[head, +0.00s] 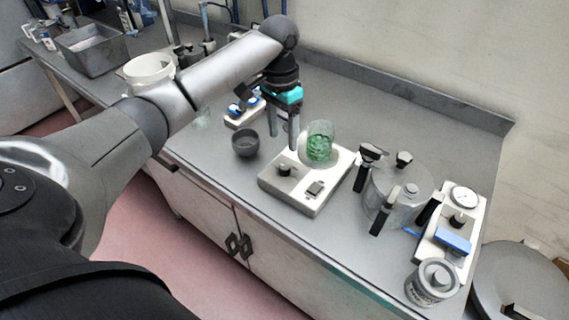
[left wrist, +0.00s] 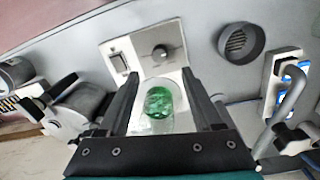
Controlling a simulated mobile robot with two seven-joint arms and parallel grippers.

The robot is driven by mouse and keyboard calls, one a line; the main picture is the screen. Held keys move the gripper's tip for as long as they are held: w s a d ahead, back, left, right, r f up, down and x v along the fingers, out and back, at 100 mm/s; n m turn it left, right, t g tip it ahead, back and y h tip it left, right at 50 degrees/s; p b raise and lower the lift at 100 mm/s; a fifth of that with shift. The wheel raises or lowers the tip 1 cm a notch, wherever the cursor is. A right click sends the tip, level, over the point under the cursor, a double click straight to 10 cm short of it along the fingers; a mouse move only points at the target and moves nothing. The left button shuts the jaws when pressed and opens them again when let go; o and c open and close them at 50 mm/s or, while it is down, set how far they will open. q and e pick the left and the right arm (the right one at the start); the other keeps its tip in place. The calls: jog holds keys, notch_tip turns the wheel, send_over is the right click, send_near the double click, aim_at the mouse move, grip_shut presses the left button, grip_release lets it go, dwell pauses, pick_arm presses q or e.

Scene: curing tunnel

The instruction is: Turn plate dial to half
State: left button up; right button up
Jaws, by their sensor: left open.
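The white plate unit (head: 308,203) stands on the grey bench, with a black dial (head: 284,170) and a square switch (head: 315,188) on its front. A glass beaker with green contents (head: 319,148) stands on its round top. My left gripper (head: 283,140) points down, open and empty, above the back left part of the plate, beside the beaker. In the left wrist view the dial (left wrist: 160,52) shows beyond the open fingertips (left wrist: 159,74), with a pale pointer mark. The beaker (left wrist: 158,102) appears between the fingers there. My right gripper is not in view.
A dark bowl (head: 245,143) stands left of the plate. The bench's front left stretch is clear.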

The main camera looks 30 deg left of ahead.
aim_at(284, 166)
pick_arm(q)
jog(key=f, duration=0.3)
jog(key=f+b, duration=0.1)
jog(key=f, duration=0.5)
jog(key=shift+d+f, duration=0.25)
jog(key=shift+f, duration=0.05)
jog(key=shift+c, duration=0.3)
grip_shut()
